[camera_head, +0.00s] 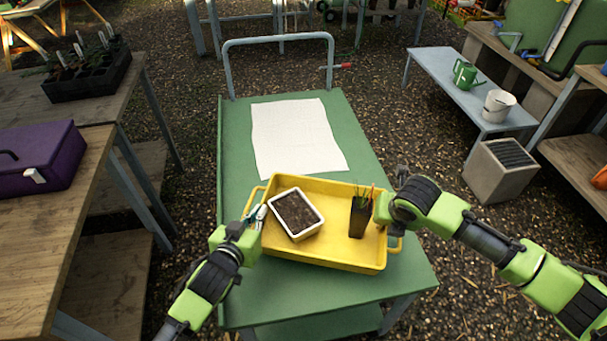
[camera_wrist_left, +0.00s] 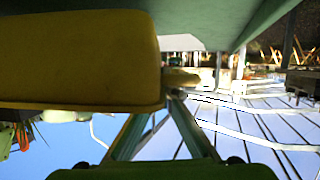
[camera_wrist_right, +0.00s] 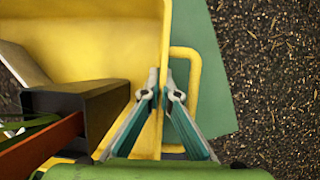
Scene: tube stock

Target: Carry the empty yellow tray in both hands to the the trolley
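The yellow tray (camera_head: 330,262) appears to rest on the green trolley's top (camera_head: 370,150), at its near end. The tray is not empty. It holds a white pot of dark soil (camera_head: 296,213) and a black pot (camera_head: 358,216) with thin green and orange items upright in it. My left gripper (camera_head: 257,215) is at the tray's left handle, and its fingertips close together on it in the left wrist view (camera_wrist_left: 172,93). My right gripper (camera_head: 382,207) is at the tray's right side. In the right wrist view its fingers (camera_wrist_right: 161,85) pinch the side wall, inside the handle loop (camera_wrist_right: 193,90).
A white sheet (camera_head: 295,135) lies on the trolley beyond the tray. A wooden bench with a purple box (camera_head: 40,155) and black plant tray (camera_head: 88,75) stands left. At right are a low table with a watering can (camera_head: 465,74) and bucket (camera_head: 498,105), and a grey block (camera_head: 500,170).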

